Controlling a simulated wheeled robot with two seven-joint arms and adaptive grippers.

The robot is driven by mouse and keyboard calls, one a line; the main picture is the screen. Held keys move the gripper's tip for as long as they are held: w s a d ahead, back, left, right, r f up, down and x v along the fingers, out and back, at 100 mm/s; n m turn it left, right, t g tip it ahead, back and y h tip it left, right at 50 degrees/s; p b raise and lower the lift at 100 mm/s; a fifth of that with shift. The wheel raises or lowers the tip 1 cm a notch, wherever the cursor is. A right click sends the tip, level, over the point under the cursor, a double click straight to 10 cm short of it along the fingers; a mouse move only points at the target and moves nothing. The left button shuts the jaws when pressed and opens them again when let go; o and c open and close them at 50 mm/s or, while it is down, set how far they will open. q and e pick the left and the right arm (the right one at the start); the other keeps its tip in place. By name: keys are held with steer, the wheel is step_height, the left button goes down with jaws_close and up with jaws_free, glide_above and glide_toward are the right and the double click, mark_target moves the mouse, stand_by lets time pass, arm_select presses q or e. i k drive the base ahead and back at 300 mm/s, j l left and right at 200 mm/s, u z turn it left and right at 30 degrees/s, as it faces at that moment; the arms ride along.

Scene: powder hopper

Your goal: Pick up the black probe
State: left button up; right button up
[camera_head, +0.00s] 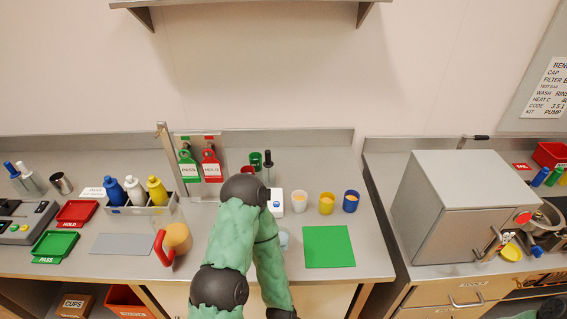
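A black upright stick-like piece with a thin lower shaft (268,159) stands toward the back of the middle counter, beside a green cup. It looks like the black probe; its lower end is hidden behind my arm. My green-sleeved arm with black joints rises from the bottom edge and bends over the counter's middle. No gripper fingers show on it. A dark part shows at the lower right corner, too cut off to tell what it is. Neither gripper can be made out.
A white device with a blue button (274,202) and several powder cups (326,203) stand right of my arm. A green mat (328,247) lies in front. A grey cabinet (453,210) fills the right counter.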

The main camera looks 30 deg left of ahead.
mark_target(268, 164)
steer(key=l+u, duration=0.1)
steer(key=u, duration=1.45)
